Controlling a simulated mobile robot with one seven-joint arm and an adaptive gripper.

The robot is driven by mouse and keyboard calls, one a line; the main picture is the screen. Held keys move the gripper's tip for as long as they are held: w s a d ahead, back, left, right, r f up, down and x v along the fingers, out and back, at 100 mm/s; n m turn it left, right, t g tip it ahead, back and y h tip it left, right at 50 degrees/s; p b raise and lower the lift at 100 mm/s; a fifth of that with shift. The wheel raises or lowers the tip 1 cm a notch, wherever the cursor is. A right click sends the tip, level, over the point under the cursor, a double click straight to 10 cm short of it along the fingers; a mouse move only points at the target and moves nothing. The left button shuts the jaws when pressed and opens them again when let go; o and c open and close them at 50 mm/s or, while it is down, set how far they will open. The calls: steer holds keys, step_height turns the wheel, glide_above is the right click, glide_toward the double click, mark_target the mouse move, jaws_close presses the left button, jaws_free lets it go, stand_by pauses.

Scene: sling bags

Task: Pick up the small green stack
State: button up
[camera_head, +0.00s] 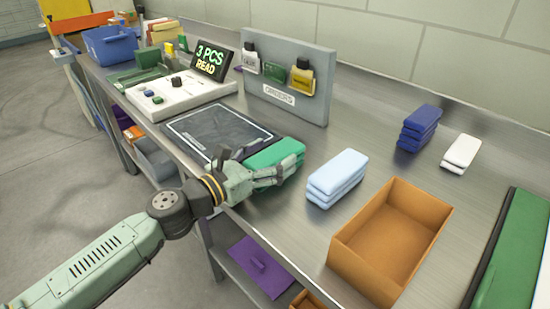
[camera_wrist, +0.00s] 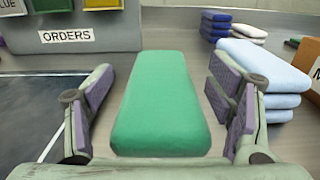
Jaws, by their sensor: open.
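The small green stack (camera_head: 275,153) lies on the steel counter, just right of the black mat, partly hidden by my gripper in the head view. In the wrist view the green stack (camera_wrist: 160,103) shows from above as a rounded green slab. My gripper (camera_head: 287,168) is at the stack, seen from the side. In the wrist view my gripper (camera_wrist: 162,115) is open, one finger on each side of the stack. A gap shows between the stack and each finger. How many pieces are in the stack is hidden.
A light blue stack (camera_head: 336,178) stands close on the right, with an orange open box (camera_head: 345,260) beyond it. Dark blue (camera_head: 419,127) and white (camera_head: 461,152) stacks lie farther back. The ORDERS board (camera_head: 291,83) stands behind. A black mat (camera_head: 216,130) lies left.

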steer(key=shift+c, duration=0.4)
steer(key=c, duration=1.2)
